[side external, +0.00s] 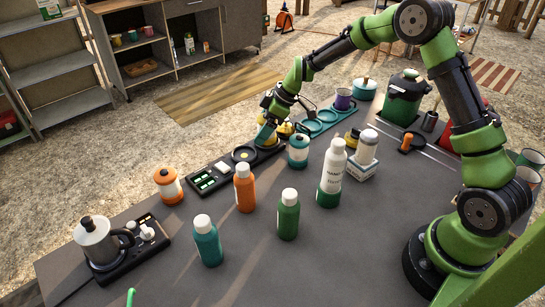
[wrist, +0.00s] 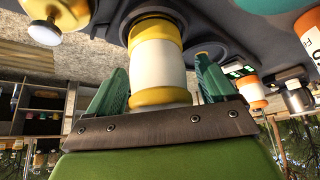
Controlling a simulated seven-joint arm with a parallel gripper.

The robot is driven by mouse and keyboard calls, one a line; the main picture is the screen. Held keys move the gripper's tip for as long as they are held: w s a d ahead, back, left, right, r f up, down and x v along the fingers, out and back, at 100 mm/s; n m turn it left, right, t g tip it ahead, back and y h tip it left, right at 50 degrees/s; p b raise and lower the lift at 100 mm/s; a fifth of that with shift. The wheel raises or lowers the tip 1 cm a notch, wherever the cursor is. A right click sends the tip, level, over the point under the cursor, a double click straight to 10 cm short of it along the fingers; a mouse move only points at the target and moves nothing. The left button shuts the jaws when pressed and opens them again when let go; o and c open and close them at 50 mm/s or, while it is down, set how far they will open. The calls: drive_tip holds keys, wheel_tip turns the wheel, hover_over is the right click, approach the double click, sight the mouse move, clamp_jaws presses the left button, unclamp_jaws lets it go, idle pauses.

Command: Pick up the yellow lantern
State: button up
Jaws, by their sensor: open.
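The yellow lantern (wrist: 158,65) fills the middle of the wrist view, with a white middle band between yellow ends. My gripper (wrist: 157,88) is open, with one green finger on each side of the lantern. Whether either finger touches it, I cannot tell. In the side view my gripper (side external: 266,138) is low over the far edge of the dark table, and it mostly hides the lantern there.
Another yellow object (wrist: 58,22) with a pale round face is close by. A teal lantern (side external: 299,151), an orange lantern (side external: 168,185), a black tray (side external: 209,178) and several bottles stand nearby.

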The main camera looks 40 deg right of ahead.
drive_tip(key=c, duration=1.1)
